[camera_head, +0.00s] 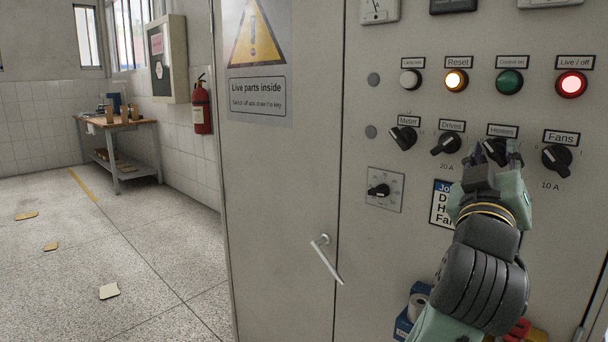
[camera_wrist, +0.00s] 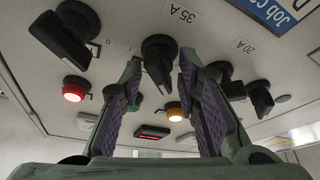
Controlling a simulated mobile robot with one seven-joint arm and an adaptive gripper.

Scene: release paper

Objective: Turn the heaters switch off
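The Heaters switch (camera_head: 499,148) is a black rotary knob under its "Heaters" label (camera_head: 502,131) on the grey panel, between the Drives and Fans knobs. In the head view my gripper (camera_head: 490,157) is in front of it and hides much of it. In the wrist view the Heaters knob (camera_wrist: 158,60) stands between the two purple-padded fingertips of my gripper (camera_wrist: 160,68). The fingers are apart with a visible gap on each side of the knob, so the gripper is open. Its exact switch position is hard to tell.
The Fans knob (camera_head: 557,157) is close on the right, the Drives knob (camera_head: 446,144) on the left, and the Meter knob (camera_head: 403,137) farther left. Above are the lit Reset (camera_head: 456,80) and red Live / off (camera_head: 571,84) lamps. A door handle (camera_head: 326,259) projects lower left.

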